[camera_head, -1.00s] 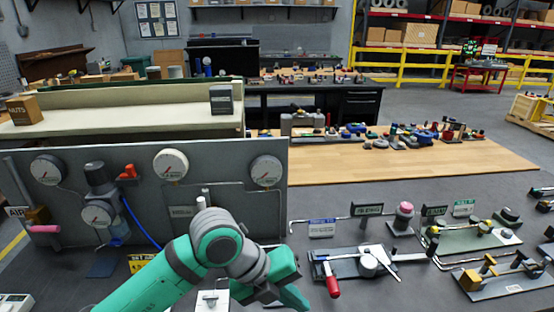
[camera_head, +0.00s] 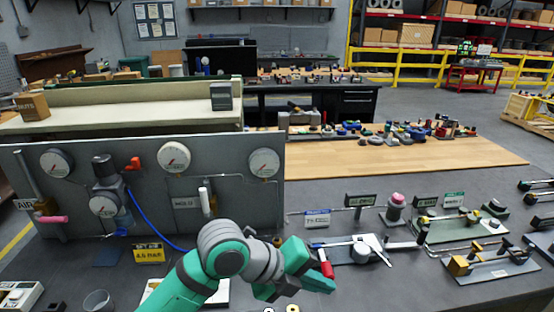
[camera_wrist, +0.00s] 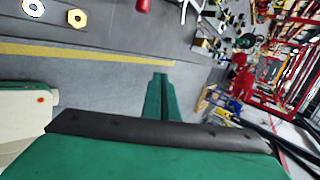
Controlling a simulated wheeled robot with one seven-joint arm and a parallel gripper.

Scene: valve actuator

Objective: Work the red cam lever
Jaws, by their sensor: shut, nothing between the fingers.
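A lever with a red grip (camera_head: 326,266) belongs to a fixture on a dark base plate (camera_head: 345,254), right of centre in the head view. A round grey hub (camera_head: 362,251) and a pale bar stand on the same plate. My green gripper (camera_head: 332,284) is just left of and in front of the red grip and overlaps it in the picture; I cannot tell if they touch. In the wrist view my gripper's fingers (camera_wrist: 160,76) are together and empty. A red end (camera_wrist: 143,5), probably the grip, shows at the top edge there.
A gauge panel (camera_head: 225,165) with a small red handle (camera_head: 134,163) stands at the left. A pink-topped knob (camera_head: 396,200) and a brass-blocked fixture (camera_head: 490,265) are to the right. Bare bench lies in front of the lever fixture.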

